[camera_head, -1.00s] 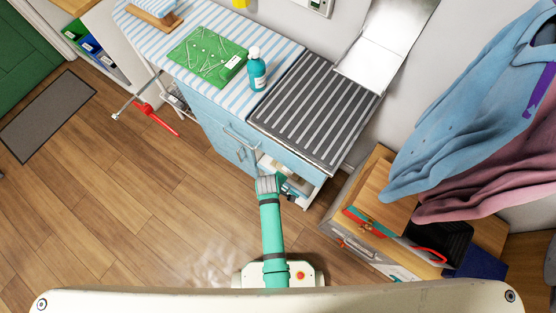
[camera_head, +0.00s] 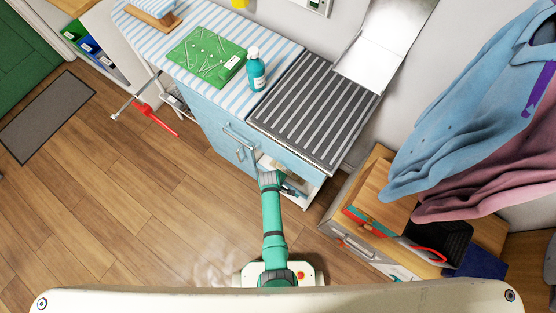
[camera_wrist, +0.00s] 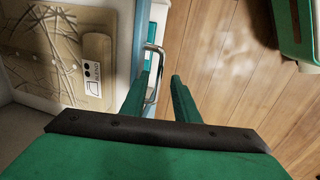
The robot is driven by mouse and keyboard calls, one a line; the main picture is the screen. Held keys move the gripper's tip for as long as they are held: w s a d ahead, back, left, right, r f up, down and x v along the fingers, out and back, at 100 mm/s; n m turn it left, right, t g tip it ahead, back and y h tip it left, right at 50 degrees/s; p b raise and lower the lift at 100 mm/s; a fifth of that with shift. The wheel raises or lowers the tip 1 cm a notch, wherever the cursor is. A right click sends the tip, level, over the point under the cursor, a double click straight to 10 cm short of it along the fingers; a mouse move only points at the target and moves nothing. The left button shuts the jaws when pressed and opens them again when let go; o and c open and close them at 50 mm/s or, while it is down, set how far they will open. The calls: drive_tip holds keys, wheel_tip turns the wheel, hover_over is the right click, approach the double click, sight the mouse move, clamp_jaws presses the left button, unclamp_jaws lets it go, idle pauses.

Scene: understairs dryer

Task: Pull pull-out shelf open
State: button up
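The pull-out shelf (camera_head: 300,170) is a pale shelf in the open bay of the blue cabinet, under the dark ribbed top. My gripper (camera_head: 288,189) is at the front of this bay, partly hidden by my arm. In the wrist view, a curved metal handle (camera_wrist: 159,70) stands out from a narrow blue front (camera_wrist: 139,40). The fingers of my gripper (camera_wrist: 162,78) are apart, with the handle's outer bar between them. The left finger appears on the panel side of the bar. I cannot tell whether either finger touches it.
A beige board with a labelled piece (camera_wrist: 95,60) lies left of the blue front. A teal bottle (camera_head: 256,72) and green board (camera_head: 208,55) are on the striped cloth. A wooden drawer unit (camera_head: 365,235) stands right. Open floor (camera_head: 130,210) lies left.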

drive_tip(key=shift+d+f, duration=0.1)
drive_tip(key=shift+f, duration=0.35)
clamp_jaws()
